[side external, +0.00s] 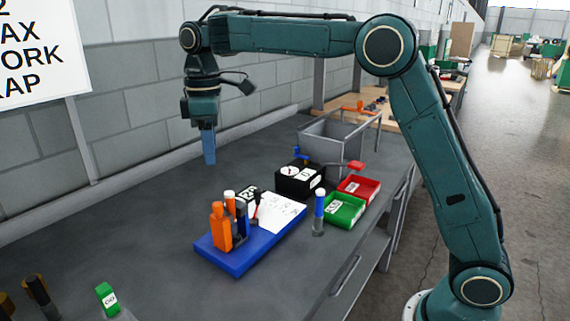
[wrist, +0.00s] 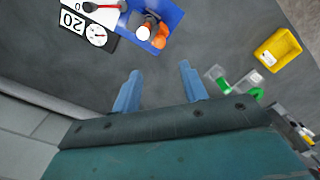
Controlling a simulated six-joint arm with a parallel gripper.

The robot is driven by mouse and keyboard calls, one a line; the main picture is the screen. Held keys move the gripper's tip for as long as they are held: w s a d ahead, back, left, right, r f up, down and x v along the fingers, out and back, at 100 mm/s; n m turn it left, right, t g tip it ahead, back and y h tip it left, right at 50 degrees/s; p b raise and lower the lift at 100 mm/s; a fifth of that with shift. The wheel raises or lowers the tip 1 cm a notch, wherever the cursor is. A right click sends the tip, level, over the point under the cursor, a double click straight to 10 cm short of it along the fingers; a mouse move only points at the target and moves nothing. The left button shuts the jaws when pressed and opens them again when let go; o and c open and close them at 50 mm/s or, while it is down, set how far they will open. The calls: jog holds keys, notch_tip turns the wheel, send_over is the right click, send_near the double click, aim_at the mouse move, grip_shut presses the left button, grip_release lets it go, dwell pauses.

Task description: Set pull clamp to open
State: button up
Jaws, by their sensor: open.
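A blue base plate (side external: 235,258) lies on the bench, bearing an upright orange block (side external: 221,229), a white-and-orange cylinder (side external: 229,196) and a dark lever with a red part (side external: 256,207). I cannot tell for certain which part is the pull clamp. The wrist view shows the plate (wrist: 172,12) at the top, with the orange part (wrist: 158,40) and a red-and-black lever (wrist: 100,5) beside it. My gripper (side external: 208,160) hangs pointing down above the bench, behind the plate and clear of it. Its blue fingers (wrist: 160,72) are apart with nothing between them.
A black box with a dial (side external: 298,182) stands behind the plate. A grey bin (side external: 335,135) is further back.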

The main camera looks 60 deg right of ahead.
aim_at(217, 203)
notch_tip(217, 203, down, 13)
jog(key=shift+f, duration=0.1)
dwell(0.6)
